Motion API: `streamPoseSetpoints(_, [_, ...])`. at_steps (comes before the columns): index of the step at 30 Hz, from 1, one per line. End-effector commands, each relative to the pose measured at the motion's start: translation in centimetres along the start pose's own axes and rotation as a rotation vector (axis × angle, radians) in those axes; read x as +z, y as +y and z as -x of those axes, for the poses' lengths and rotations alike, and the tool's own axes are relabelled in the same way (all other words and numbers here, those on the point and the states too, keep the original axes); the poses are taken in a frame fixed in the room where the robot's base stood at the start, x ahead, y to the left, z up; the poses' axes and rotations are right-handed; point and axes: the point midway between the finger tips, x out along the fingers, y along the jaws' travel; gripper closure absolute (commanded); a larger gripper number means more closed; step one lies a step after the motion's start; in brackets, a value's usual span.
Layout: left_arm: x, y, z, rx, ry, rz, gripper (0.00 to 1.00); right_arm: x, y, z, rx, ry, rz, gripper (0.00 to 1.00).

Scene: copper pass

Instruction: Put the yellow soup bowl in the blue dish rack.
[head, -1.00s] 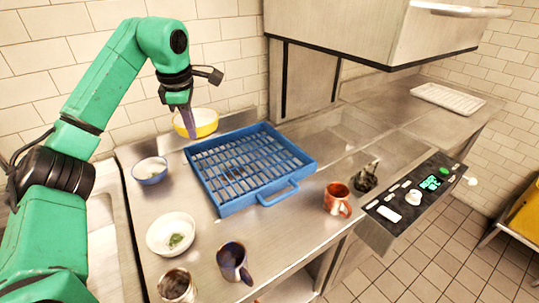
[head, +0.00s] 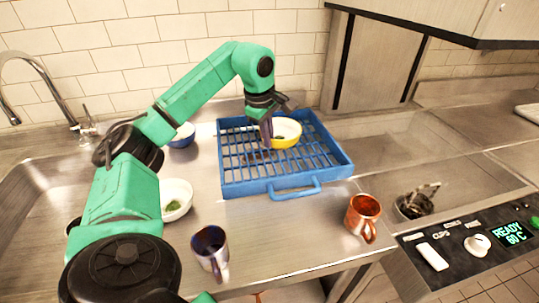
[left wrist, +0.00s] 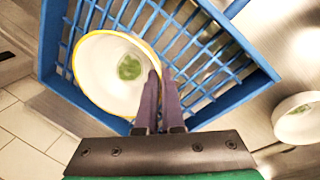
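The yellow soup bowl (head: 287,138), white inside with a green patch at its bottom, is over the slats of the blue dish rack (head: 235,190). My left gripper (head: 267,142) is shut on the bowl's rim at its left side. In the left wrist view the two fingers (left wrist: 158,90) pinch the rim of the bowl (left wrist: 100,72), inside the outline of the rack (left wrist: 48,45). I cannot tell whether the bowl touches the slats. My right gripper is not in view.
A blue bowl (head: 183,136) stands left of the rack, partly behind my arm. A white bowl (head: 177,198), a dark mug (head: 211,252) and an orange mug (head: 363,217) stand in front. A dark crumpled thing (head: 417,201) and control panel (head: 465,250) are at right.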

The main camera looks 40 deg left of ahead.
Motion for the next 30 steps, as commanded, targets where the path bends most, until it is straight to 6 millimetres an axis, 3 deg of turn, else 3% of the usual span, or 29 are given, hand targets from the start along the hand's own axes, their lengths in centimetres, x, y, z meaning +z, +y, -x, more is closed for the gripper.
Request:
streamPoseSetpoints(8, [0.0, -1.0, -4.2, 0.001, 0.000, 0.001, 1.00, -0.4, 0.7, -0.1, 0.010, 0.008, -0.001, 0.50])
streamPoseSetpoints(18, [0.0, -1.0, -4.7, 0.003, -0.002, 0.001, 1.00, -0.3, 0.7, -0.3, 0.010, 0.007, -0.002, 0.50])
streamPoseSetpoints(19, [0.0, -1.0, -4.6, 0.002, -0.001, 0.001, 0.84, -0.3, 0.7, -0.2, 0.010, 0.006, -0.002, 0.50])
streamPoseSetpoints(21, [0.0, -1.0, -4.6, 0.002, -0.001, 0.001, 0.65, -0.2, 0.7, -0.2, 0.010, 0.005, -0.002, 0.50])
streamPoseSetpoints(30, [0.0, -1.0, -4.4, 0.002, -0.001, 0.001, 0.65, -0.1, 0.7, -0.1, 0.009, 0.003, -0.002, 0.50])
